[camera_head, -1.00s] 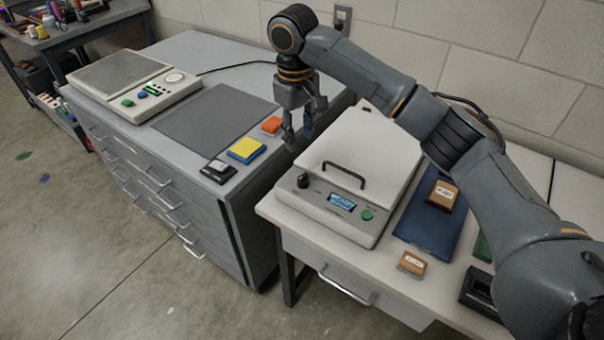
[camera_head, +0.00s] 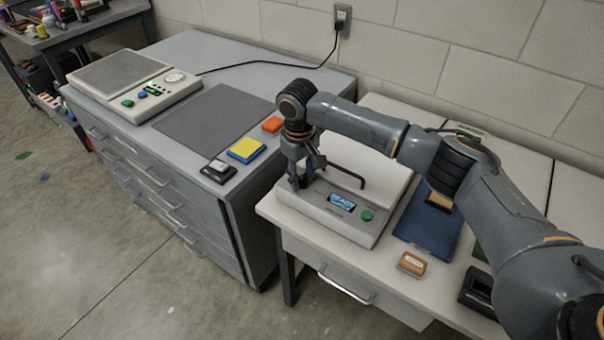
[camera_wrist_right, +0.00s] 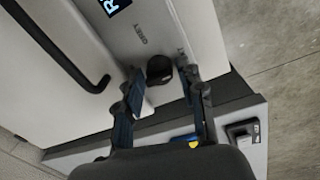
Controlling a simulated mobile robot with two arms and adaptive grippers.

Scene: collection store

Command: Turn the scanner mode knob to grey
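The scanner (camera_head: 345,215) is a pale flat box with a white lid, a black lid handle (camera_head: 350,178), a lit display reading READY (camera_head: 341,202) and a green button (camera_head: 367,215). Its black mode knob (camera_wrist_right: 160,69) shows in the right wrist view, with the printed word GREY beside it. My right gripper (camera_head: 303,181) is down at the scanner's front left corner and hides the knob in the head view. In the right wrist view the fingers of my right gripper (camera_wrist_right: 163,75) are apart, one either side of the knob; contact cannot be told. My left gripper is out of view.
A blue mat (camera_head: 430,232) and a wooden stamp (camera_head: 412,263) lie right of the scanner. A gap separates cabinet and table.

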